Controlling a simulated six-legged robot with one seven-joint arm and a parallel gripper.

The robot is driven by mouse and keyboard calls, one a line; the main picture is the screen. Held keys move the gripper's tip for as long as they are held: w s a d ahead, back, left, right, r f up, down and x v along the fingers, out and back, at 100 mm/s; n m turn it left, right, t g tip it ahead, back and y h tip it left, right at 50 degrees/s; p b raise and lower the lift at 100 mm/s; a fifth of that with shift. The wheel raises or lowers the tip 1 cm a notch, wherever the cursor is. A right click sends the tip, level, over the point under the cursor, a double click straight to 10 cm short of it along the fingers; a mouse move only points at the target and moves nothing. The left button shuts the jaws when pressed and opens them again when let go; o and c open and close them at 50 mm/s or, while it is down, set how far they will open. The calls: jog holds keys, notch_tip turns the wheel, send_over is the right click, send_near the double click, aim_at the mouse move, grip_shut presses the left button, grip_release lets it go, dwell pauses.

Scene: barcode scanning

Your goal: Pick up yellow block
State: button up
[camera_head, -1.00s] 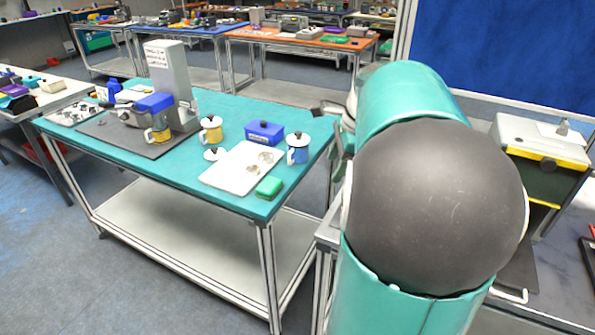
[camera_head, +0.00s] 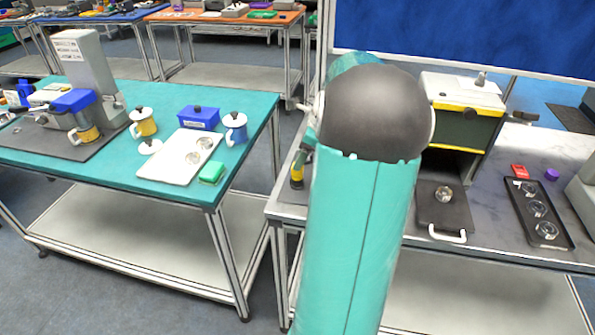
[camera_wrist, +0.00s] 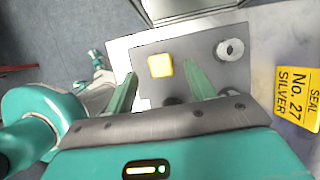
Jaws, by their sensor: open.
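The yellow block (camera_wrist: 160,65) lies on a grey plate (camera_wrist: 195,52) in the wrist view. It is small and square with rounded corners. My gripper (camera_wrist: 161,78) is open, with its two green fingers apart. The block shows just beyond the gap between the fingertips, and nothing is held. In the head view my arm covers the middle of the picture, and I see neither the gripper nor the block there.
A silver round part (camera_wrist: 230,50) sits on the same plate, right of the block. A yellow "SEAL No. 27 SILVER" label (camera_wrist: 298,92) is at right. A machine (camera_head: 463,105), dark plate (camera_head: 430,217) and black tray (camera_head: 540,213) stand right of my arm. A teal table (camera_head: 110,172) is left.

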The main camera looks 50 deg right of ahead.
jog(key=x, duration=0.4)
jog(key=shift+f, duration=0.45)
jog(key=shift+c, duration=0.2)
jog(key=c, duration=1)
jog(key=shift+r, duration=0.15)
